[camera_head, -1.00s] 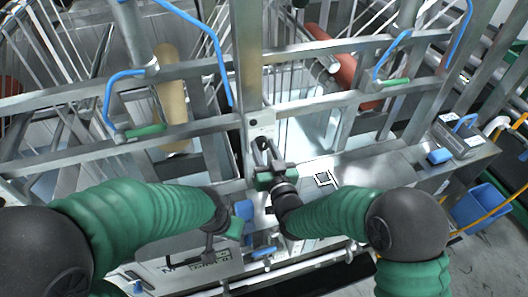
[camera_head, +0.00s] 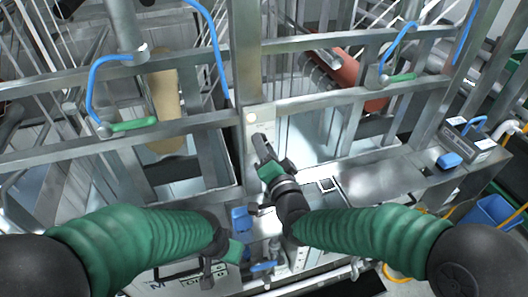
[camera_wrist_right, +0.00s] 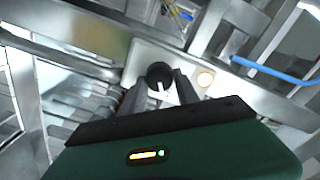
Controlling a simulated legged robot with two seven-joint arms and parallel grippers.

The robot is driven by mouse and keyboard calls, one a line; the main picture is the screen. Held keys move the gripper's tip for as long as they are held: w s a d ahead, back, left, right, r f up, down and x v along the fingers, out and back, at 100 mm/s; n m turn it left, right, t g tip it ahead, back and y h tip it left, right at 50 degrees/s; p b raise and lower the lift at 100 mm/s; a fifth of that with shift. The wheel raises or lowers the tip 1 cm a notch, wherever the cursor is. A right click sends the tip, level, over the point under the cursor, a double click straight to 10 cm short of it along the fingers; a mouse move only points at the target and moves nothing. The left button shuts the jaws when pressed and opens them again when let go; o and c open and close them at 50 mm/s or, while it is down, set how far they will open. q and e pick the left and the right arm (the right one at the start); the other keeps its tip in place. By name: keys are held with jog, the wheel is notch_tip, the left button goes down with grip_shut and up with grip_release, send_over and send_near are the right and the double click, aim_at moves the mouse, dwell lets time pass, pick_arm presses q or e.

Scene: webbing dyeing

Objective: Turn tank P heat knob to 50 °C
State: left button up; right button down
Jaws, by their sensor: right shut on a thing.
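A black heat knob (camera_wrist_right: 158,73) with a white mark sits on a pale upright control panel (camera_wrist_right: 146,53), shown in the right wrist view. My right gripper (camera_wrist_right: 158,92) has its dark fingers on either side of the knob and is shut on it. In the head view the right gripper (camera_head: 264,148) is against the panel (camera_head: 262,121) on the central post, and it hides the knob there. I cannot read a temperature scale. My left gripper (camera_head: 208,272) hangs low, left of centre, away from the panel; its jaws are unclear.
A round cream lamp or button (camera_wrist_right: 204,78) is on the panel beside the knob. Metal frame rails (camera_head: 350,97) cross around the post. A grey box (camera_head: 470,140) sits on the right ledge.

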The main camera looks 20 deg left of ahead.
jog(key=shift+m, duration=0.5)
jog(key=c, duration=1.3)
grip_release()
jog(key=shift+d, duration=0.1)
jog(key=o, duration=0.4)
jog(key=shift+w+f, duration=0.15)
jog(key=shift+w, duration=0.05)
